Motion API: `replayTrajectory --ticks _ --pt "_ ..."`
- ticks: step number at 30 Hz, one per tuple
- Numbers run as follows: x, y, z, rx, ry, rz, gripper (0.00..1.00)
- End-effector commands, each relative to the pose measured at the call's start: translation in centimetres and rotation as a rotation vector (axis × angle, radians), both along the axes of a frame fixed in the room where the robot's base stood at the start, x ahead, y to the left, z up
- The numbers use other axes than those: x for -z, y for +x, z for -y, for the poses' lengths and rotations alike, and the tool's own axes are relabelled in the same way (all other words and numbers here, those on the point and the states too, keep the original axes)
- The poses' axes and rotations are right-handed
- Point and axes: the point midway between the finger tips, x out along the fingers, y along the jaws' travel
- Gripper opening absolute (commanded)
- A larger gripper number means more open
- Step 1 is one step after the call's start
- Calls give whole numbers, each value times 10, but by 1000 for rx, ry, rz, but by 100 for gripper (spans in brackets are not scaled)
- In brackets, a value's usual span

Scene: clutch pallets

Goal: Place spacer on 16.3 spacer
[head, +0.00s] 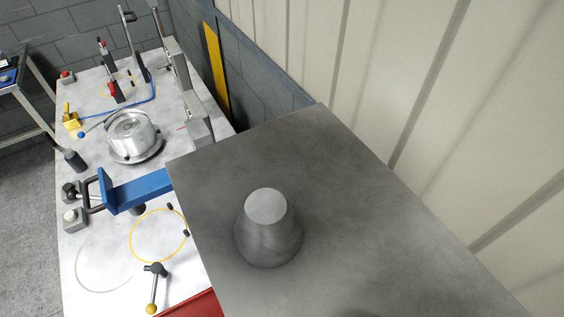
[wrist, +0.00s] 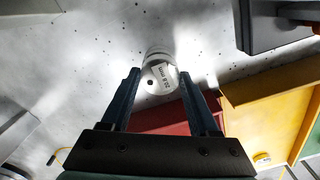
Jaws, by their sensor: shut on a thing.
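My gripper (wrist: 160,74) shows in the wrist view with its two dark fingers closed on a small pale, round spacer (wrist: 158,76). The spacer's face is turned to the camera. It has a dark dot and a printed size in mm, which I cannot read surely. Pale tabletop lies beyond the spacer; its height above that is hard to judge. I cannot make out a 16.3 spacer in either view. The gripper does not show in the head view.
In the wrist view, a red bin (wrist: 186,127) and a yellow bin (wrist: 270,92) lie below and right, with a dark block (wrist: 278,28) at upper right. The head view shows the workbench (head: 95,215) with a round silver clutch part (head: 132,132) and a blue bracket (head: 138,190).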

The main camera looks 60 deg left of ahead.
Motion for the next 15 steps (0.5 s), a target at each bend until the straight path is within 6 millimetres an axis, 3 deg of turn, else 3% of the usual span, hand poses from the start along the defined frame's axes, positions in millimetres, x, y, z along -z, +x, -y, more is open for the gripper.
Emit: replayTrajectory --ticks 10,11,15 --pt "3 1 0 1 1 1 0" --pt "4 0 0 1 0 0 63" --pt "3 0 0 1 0 0 88"
